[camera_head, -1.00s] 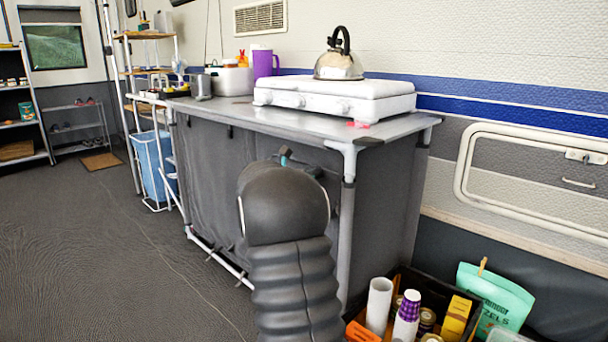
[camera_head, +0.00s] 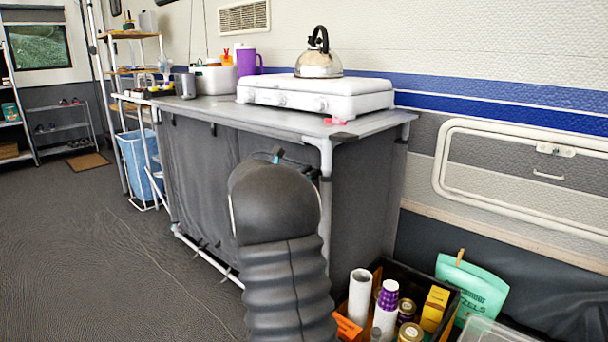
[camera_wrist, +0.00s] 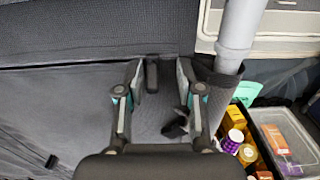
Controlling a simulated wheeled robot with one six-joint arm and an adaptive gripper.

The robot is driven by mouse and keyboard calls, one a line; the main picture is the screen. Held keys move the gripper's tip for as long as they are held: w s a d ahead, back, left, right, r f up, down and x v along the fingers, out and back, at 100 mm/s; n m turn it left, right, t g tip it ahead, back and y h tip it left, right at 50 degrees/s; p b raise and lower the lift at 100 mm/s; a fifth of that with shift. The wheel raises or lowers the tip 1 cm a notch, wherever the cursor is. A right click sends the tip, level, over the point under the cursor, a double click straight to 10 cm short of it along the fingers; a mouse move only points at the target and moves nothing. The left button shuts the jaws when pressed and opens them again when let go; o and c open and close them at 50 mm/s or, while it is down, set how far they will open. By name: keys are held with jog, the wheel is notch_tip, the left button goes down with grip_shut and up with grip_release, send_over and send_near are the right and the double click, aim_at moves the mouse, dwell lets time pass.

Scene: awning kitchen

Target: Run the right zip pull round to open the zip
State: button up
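The grey fabric front of the kitchen unit (camera_head: 205,175) hangs below the counter. In the wrist view my gripper (camera_wrist: 160,75) is open in front of this fabric (camera_wrist: 70,110), its two fingers apart. A small dark tab (camera_wrist: 152,75), possibly a zip pull, shows between the fingers, nearer the left one; I cannot tell whether it touches. A black strap-like piece (camera_wrist: 176,126) shows lower, beside the right finger. Another small dark tab (camera_wrist: 51,161) is at lower left. I cannot make out the zip line clearly.
A pale frame pole (camera_wrist: 238,35) stands close right of my gripper; it is the unit's front corner leg (camera_head: 326,190) in the head view. A crate (camera_head: 452,310) of jars and packets stands on the floor at right. Open floor (camera_head: 90,250) lies at left.

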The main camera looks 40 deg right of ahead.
jog(key=shift+w+a, duration=0.1)
jog(key=shift+a, duration=0.45)
jog(key=s+a, duration=0.1)
jog(key=a, duration=1)
